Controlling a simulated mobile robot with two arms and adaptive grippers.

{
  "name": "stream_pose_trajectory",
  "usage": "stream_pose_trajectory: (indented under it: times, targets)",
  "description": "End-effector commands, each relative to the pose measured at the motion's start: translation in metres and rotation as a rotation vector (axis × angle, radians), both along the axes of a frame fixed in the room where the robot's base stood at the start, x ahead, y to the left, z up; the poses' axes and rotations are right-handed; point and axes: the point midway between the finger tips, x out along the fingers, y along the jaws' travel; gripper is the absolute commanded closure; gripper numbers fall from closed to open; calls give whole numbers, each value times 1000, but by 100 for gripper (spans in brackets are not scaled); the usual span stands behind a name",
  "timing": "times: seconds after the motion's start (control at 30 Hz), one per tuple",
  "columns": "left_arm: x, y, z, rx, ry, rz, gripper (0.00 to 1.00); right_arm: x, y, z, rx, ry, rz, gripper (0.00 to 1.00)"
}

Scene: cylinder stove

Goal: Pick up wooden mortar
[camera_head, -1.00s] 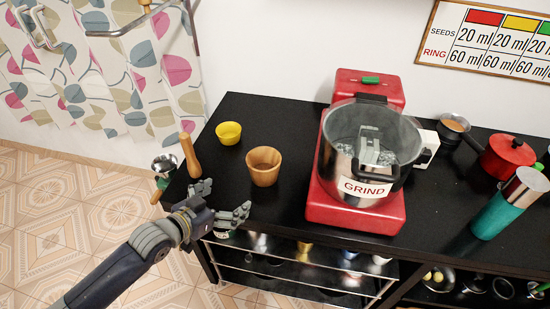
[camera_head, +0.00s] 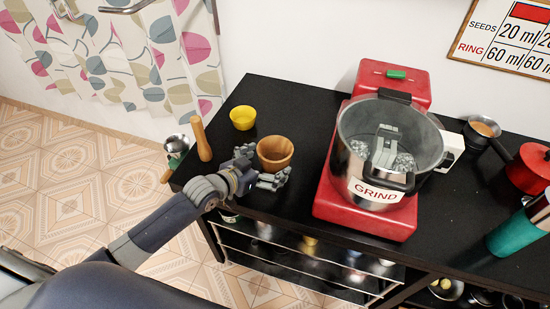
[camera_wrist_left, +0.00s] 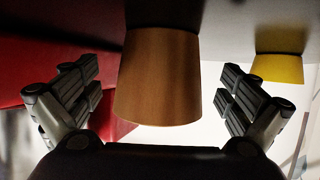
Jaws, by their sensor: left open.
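The wooden mortar (camera_head: 275,153) is a brown cup that stands upright on the black counter, near its left front part. My left gripper (camera_head: 262,170) is open, with its fingers to either side of the mortar's near side in the head view. In the left wrist view the mortar (camera_wrist_left: 158,80) sits between the two spread fingers of my left gripper (camera_wrist_left: 160,105), with a gap on each side. A wooden pestle (camera_head: 201,139) stands upright at the counter's left edge. A right gripper is not clearly identifiable in the frames.
A yellow cup (camera_head: 243,117) stands behind the mortar and also shows in the left wrist view (camera_wrist_left: 277,67). A shelf is under the black counter (camera_head: 290,112).

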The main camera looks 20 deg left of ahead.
Motion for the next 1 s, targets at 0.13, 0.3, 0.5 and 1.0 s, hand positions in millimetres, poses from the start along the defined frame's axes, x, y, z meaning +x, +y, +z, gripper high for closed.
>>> stream_pose_trajectory:
  times: [0.13,0.3,0.5,1.0]
  targets:
    - [18,-7,-7,-2,0,1,1,16,-3,5,-2,-26,-2,56]
    - [28,-12,-12,0,-1,0,1,15,-8,5,-8,-23,-4,56]
    - [28,-12,-13,0,0,0,1,7,-11,4,-13,-11,-3,56]
    - [28,-12,-12,-1,-2,0,58,2,-10,4,-12,-3,-2,56]
